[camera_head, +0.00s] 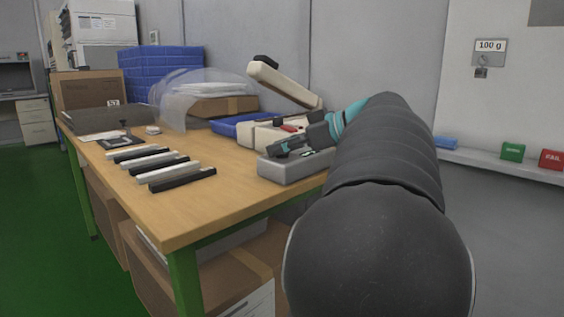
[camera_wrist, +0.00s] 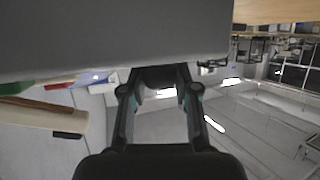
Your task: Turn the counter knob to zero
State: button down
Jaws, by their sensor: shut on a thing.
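A grey counter box (camera_head: 290,168) sits on the right front edge of the wooden workbench. My gripper (camera_head: 284,149) reaches over its top from the right, with its dark fingers low against the box. In the wrist view, the two fingers of my gripper (camera_wrist: 160,76) converge at the edge of a large grey surface (camera_wrist: 110,35), which looks like the box close up. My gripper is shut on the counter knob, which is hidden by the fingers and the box. I cannot read the counter's digits or the knob's angle.
Several black and white strips (camera_head: 160,165) lie on the workbench (camera_head: 215,205) left of the box. A cream device with a raised lid (camera_head: 285,85) stands close behind the box. A clear curved cover (camera_head: 190,100) is farther back. Green and red bins (camera_head: 512,151) stand on the right shelf.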

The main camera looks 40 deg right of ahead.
jog(key=m+t+h, duration=0.1)
jog(key=m+h, duration=0.1)
jog(key=h, duration=0.1)
jog(key=shift+a+m+b, duration=0.1)
jog(key=shift+m+b, duration=0.3)
jog(key=m+h, duration=0.2)
jog(key=h, duration=0.1)
jog(key=shift+m, duration=0.4)
jog(key=m+h+p, duration=0.1)
jog(key=m+h, duration=0.1)
jog(key=h, duration=0.1)
jog(key=shift+r+m+h, duration=0.1)
jog(key=shift+m+h, duration=0.3)
jog(key=shift+m+g+h+p, duration=0.3)
jog(key=shift+m+h+p, duration=0.4)
jog(key=shift+h, duration=0.1)
jog(key=shift+m+g, duration=0.3)
jog(key=shift+f, duration=0.2)
jog(key=c, duration=0.9)
grip_release()
jog(key=shift+o, duration=0.2)
jog(key=shift+r+h, duration=0.15)
jog(key=shift+h, duration=0.15)
